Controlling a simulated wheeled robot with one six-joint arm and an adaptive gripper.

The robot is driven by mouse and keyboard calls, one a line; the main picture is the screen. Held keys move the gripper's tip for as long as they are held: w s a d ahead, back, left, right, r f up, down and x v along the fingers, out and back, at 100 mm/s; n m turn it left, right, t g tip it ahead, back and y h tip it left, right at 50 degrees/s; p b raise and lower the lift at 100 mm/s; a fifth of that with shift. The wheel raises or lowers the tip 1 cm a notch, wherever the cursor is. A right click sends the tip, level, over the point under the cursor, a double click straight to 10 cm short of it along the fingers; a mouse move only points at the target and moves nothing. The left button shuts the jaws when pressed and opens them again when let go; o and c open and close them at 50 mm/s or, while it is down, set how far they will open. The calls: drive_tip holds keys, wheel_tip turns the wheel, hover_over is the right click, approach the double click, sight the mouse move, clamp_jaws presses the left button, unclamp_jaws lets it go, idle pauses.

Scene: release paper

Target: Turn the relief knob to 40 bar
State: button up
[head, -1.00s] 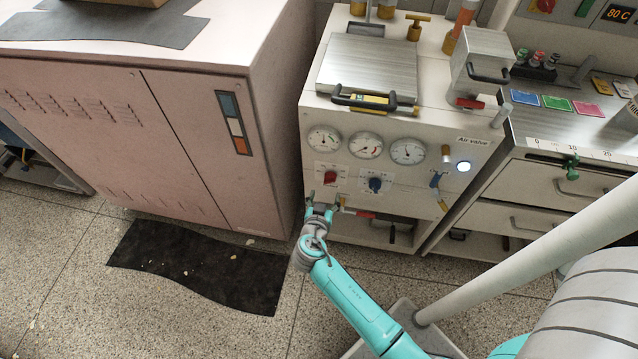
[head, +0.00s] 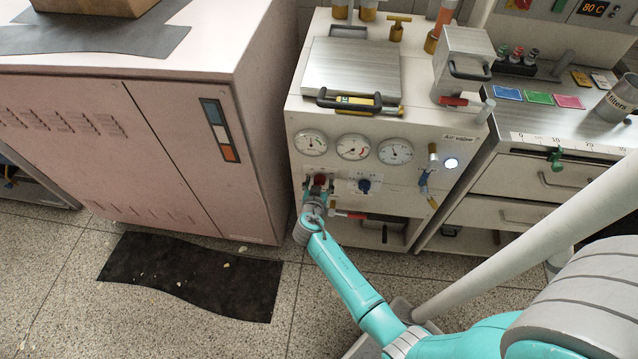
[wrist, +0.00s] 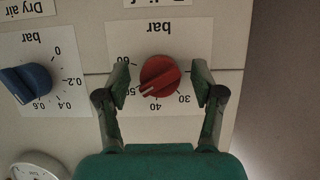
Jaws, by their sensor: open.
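The red relief knob (wrist: 160,76) sits on a white scale plate (wrist: 196,38), seen upside down in the wrist view. Its white pointer line is directed toward the lower left, between the 50 and 40 marks and nearer the partly covered 50. My gripper (wrist: 160,84) is open, with one finger on each side of the knob; whether the fingers touch it I cannot tell. In the head view the red knob (head: 321,180) shows just above my gripper (head: 318,190), on the front of the white machine (head: 300,150).
A blue knob (wrist: 27,82) with a 0 to 0.6 scale sits beside the red one; it also shows in the head view (head: 364,186). Three round gauges (head: 353,147) are above the knobs. A pink cabinet (head: 170,150) stands close on the left.

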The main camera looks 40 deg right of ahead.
drive_tip(key=c, duration=1.1)
drive_tip(key=n+g+h, duration=0.1)
drive_tip(key=n, duration=0.1)
drive_tip(key=shift+w+a+n, duration=0.1)
drive_tip(key=shift+n, duration=0.2)
drive_tip(key=n+g+h, duration=0.2)
drive_tip(key=n, duration=0.2)
idle(0.4)
drive_tip(key=o, duration=1.1)
